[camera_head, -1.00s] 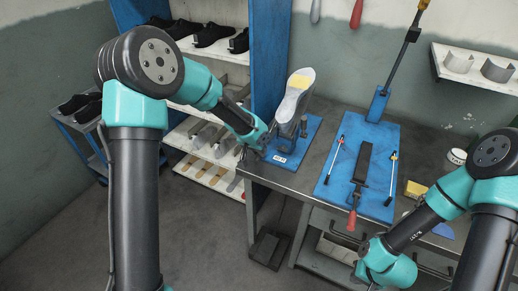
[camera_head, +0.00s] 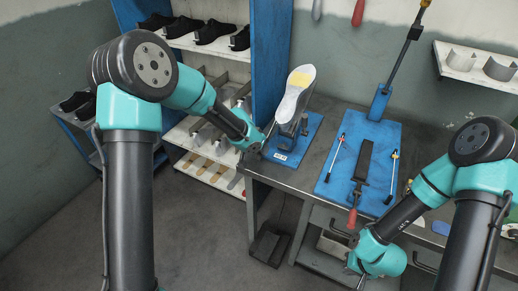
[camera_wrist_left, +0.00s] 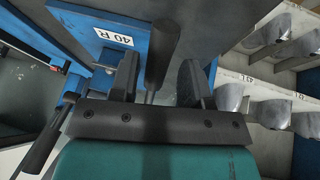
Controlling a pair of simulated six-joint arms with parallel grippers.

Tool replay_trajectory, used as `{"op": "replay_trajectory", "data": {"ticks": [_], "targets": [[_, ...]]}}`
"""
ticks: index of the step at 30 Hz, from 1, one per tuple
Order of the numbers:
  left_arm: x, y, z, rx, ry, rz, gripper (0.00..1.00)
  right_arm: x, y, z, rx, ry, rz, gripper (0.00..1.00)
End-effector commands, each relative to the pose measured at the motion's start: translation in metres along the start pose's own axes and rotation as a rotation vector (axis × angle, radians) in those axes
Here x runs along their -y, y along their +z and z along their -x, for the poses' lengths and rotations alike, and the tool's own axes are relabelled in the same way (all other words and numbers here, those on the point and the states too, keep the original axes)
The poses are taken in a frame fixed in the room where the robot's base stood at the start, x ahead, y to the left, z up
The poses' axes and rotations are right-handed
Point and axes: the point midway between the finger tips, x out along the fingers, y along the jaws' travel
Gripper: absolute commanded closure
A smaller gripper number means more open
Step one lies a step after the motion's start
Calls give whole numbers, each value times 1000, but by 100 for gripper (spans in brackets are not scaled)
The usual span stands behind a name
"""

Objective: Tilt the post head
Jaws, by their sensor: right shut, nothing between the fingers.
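The post (camera_head: 284,134) stands on a small blue plate (camera_head: 299,146) at the left end of the bench. Its head carries a pale sole-shaped mould (camera_head: 293,98) with a yellow patch, tilted up. My left gripper (camera_head: 266,133) is at the left side of the post. In the left wrist view its two fingers (camera_wrist_left: 160,82) are apart, with a dark round bar (camera_wrist_left: 162,50) showing between them; I see no clear contact. The plate's label there (camera_wrist_left: 113,37) reads "40 R". My right gripper (camera_head: 361,281) is shut and empty, low in front of the bench, far from the post.
A blue board (camera_head: 344,185) with a dark red-handled tool (camera_head: 361,172) and two thin rods lies right of the post. A blue lever stand (camera_head: 379,103) rises behind it. Shelves with shoes and moulds (camera_head: 205,135) stand close left of my left gripper.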

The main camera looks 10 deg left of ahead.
Motion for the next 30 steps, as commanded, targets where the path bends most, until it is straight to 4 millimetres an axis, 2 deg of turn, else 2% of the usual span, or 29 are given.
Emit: {"op": "replay_trajectory", "data": {"ticks": [14, 28, 30], "targets": [[-1, 1, 2, 2, 0, -3, 52, 0, 0, 0, 0, 0, 0, 100], [-2, 0, 29, 1, 1, -2, 52, 0, 0, 0, 0, 0, 0, 100], [-2, 0, 40, -1, 0, -1, 52, 0, 0, 0, 0, 0, 0, 100]]}}
